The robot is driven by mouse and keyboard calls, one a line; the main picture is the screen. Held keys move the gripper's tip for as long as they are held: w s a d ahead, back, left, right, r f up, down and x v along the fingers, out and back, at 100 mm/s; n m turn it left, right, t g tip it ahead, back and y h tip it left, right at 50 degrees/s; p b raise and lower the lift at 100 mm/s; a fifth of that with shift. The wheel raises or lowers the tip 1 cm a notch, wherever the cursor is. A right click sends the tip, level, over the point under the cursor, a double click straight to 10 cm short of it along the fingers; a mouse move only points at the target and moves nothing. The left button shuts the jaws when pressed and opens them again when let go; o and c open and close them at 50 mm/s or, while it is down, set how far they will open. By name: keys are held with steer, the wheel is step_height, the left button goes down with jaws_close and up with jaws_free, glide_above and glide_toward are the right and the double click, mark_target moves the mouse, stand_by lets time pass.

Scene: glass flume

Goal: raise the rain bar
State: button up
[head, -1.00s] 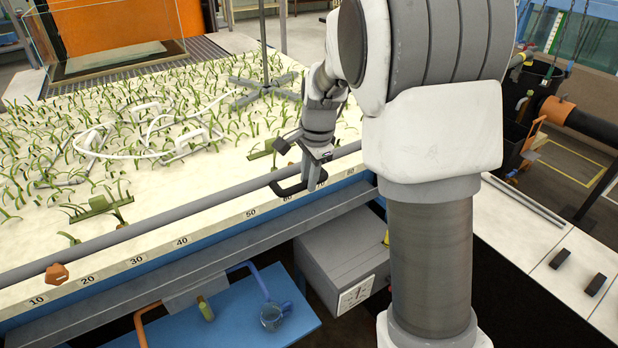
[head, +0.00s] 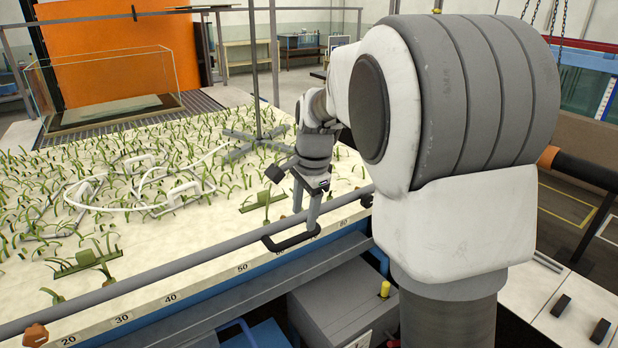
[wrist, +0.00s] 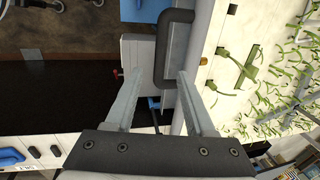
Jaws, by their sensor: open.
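A long grey bar (head: 170,273) runs along the near edge of the planted bed, above a number scale. I take it for the rain bar but cannot be sure. A black U-shaped handle (head: 290,243) stands out from the near side of the bar; it also shows in the wrist view (wrist: 160,52). My gripper (head: 305,207) is at the bar, just above the handle. In the wrist view my gripper (wrist: 160,74) is open, its fingertips on either side of the handle's near end. I cannot tell whether they touch it.
The pale bed with green plants (head: 120,215) carries looped white tubing (head: 140,208) and a grey cross-footed stand (head: 255,143). A glass tank (head: 110,90) stands at the back left. A grey box (head: 340,305) sits below the bed edge.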

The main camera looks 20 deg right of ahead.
step_height(320, 180, up, 11)
steer(key=s, duration=0.2)
steer(key=shift+d, duration=0.3)
steer(key=shift+f, duration=0.15)
steer(key=s+a+f+n+t, duration=0.1)
steer(key=s+f+n, duration=0.2)
steer(key=s+n, duration=0.4)
steer(key=s+a+f+n+t, duration=0.1)
steer(key=s+n, duration=0.6)
steer(key=s, duration=0.9)
step_height(320, 180, down, 2)
steer(key=shift+s+f+t+h+b, duration=0.2)
steer(key=shift+s+t+h+b, duration=0.15)
steer(key=shift+t, duration=0.45)
steer(key=shift+a+n, duration=0.15)
steer(key=shift+n, duration=0.15)
